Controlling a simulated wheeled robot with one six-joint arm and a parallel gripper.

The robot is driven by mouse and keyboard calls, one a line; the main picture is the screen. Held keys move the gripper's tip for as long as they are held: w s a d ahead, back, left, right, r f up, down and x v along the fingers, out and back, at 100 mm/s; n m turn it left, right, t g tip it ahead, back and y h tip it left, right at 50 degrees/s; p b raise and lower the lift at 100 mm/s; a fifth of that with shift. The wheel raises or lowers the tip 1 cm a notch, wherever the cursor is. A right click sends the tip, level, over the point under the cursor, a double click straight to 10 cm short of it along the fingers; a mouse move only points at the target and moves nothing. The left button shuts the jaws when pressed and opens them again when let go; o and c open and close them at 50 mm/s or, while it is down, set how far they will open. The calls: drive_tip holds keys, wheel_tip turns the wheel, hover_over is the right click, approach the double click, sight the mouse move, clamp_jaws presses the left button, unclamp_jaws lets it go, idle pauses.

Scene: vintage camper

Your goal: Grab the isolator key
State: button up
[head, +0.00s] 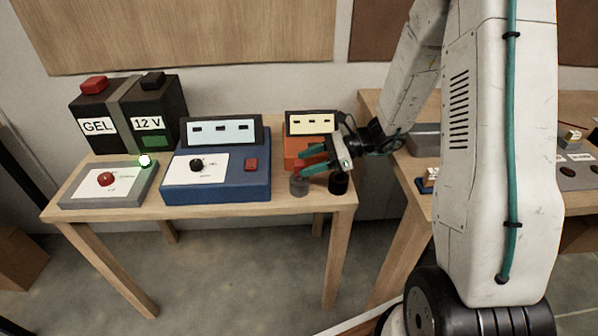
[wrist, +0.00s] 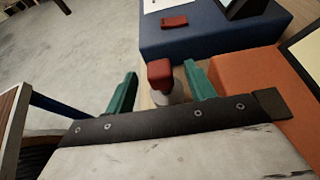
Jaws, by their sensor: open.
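A red block-shaped grip on a pale round base, which looks like the isolator key (wrist: 159,72), stands upright between my fingertips in the wrist view. My gripper (head: 303,162) is open, its teal fingers pointing left above the table's front right part. In the wrist view my gripper (wrist: 160,82) has one finger on each side of the red grip, the right one closer; I cannot tell whether it touches. In the head view a grey cylinder (head: 299,187) stands under the fingertips, and the red grip is not clearly visible there.
A blue box (head: 220,185) with a dial and an orange box (head: 295,152) stand close by on the wooden table. A black cylinder (head: 338,184) is under my wrist. A grey panel with a red knob (head: 106,179) and a battery (head: 130,115) are at left.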

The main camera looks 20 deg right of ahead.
sight(293, 180)
drive_tip(key=x, duration=0.5)
drive_tip(key=shift+d+f, duration=0.1)
drive_tip(key=shift+f, duration=0.1)
drive_tip(key=c, duration=1.1)
drive_tip(key=shift+c, duration=0.2)
